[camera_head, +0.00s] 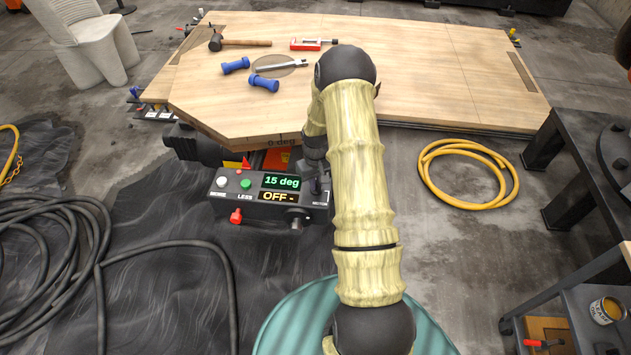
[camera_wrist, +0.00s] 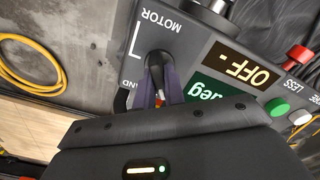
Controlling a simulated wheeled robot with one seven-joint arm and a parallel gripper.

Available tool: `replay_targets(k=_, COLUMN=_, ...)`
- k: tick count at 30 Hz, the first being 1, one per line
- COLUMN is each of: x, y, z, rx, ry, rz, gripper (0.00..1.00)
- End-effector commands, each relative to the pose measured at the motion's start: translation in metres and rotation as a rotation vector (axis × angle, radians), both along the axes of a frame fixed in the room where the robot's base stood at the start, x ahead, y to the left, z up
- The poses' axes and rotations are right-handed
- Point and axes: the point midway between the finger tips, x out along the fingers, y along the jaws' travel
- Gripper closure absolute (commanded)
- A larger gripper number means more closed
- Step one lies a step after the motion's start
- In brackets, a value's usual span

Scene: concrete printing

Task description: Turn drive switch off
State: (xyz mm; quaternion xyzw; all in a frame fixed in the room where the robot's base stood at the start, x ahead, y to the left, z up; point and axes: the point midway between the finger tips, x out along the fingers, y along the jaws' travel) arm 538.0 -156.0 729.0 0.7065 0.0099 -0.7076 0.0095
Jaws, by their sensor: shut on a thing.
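The grey control box (camera_head: 262,212) stands below the edge of the wooden table. Its displays read "15 deg" and "OFF -". The drive switch is a black knob (camera_wrist: 157,62) beside the "MOTOR" lettering in the wrist view, where the lettering and displays appear upside down. My gripper (camera_wrist: 160,85) is shut on this knob, one finger on each side. The lower part of the knob is hidden between the fingers. In the head view my arm covers part of the box's right end.
Green and white buttons (camera_head: 245,183) and a red knob (camera_head: 236,216) are on the box. A yellow hose (camera_head: 431,181) lies right; black cable (camera_head: 100,262) lies left.

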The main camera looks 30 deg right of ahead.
Motion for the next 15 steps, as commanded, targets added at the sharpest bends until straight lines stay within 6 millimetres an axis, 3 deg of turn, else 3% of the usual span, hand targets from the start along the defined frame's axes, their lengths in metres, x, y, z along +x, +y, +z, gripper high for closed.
replay_targets(k=10, x=0.0037, y=0.0000, z=0.0024, rx=-0.002, ry=-0.010, rz=0.008, gripper=1.00)
replay_targets(k=12, x=0.0037, y=-0.0001, z=0.0023, rx=-0.002, ry=-0.010, rz=0.008, gripper=0.79)
replay_targets(k=14, x=0.0032, y=0.0000, z=0.0020, rx=-0.002, ry=-0.009, rz=0.007, gripper=0.67)
replay_targets(k=15, x=0.0028, y=0.0000, z=0.0018, rx=-0.002, ry=-0.008, rz=0.007, gripper=0.67)
